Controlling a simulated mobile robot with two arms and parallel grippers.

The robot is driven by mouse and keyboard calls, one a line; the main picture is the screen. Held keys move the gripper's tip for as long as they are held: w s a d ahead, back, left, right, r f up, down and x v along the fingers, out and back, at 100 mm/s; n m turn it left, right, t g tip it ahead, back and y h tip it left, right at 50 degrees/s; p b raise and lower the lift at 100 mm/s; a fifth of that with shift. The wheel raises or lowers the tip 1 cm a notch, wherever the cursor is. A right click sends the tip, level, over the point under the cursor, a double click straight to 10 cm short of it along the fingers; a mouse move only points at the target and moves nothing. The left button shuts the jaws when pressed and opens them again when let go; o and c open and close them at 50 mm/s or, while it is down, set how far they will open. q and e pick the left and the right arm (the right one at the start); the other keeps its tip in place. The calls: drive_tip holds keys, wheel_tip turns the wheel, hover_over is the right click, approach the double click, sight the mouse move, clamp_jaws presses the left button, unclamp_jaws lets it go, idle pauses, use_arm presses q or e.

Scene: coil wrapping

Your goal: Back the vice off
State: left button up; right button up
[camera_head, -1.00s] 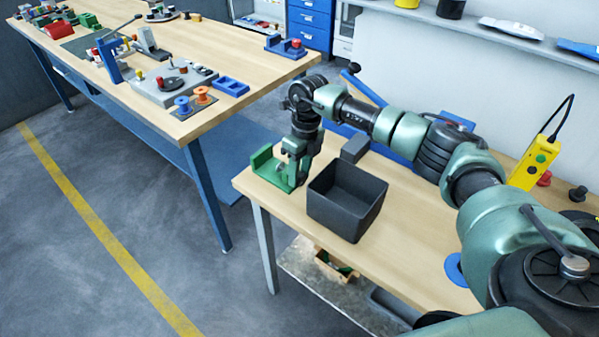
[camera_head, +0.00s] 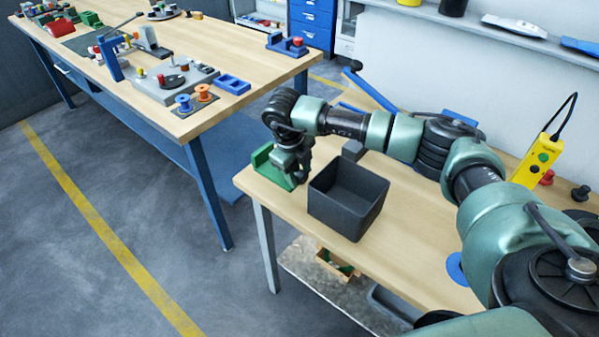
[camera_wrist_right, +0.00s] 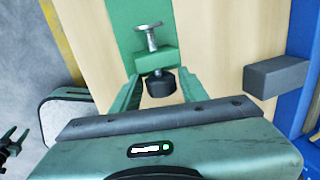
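The green vice (camera_head: 262,160) stands at the near left corner of the right-hand workbench. In the right wrist view the vice (camera_wrist_right: 128,30) shows a metal screw with a crossbar (camera_wrist_right: 148,36), a green block and a black round knob (camera_wrist_right: 160,84). My right gripper (camera_head: 301,172) is at the vice's right side and hides part of it. In the wrist view its fingers (camera_wrist_right: 160,76) are apart, one on each side of the black knob, with a gap visible on both sides.
A dark open bin (camera_head: 347,205) stands just right of the vice. A grey block (camera_head: 353,149) sits behind the bin and shows in the wrist view (camera_wrist_right: 277,77). A yellow pendant (camera_head: 538,160) is at the right. A second bench (camera_head: 225,60) with several fixtures is at the left.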

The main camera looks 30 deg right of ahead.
drive_tip(key=shift+o, duration=0.4)
drive_tip(key=b+v, duration=0.1)
drive_tip(key=v, duration=0.6)
drive_tip(key=shift+r+b, duration=0.35)
drive_tip(key=shift+r, duration=0.05)
drive_tip(key=shift+a, duration=0.1)
drive_tip(key=shift+c, duration=0.2)
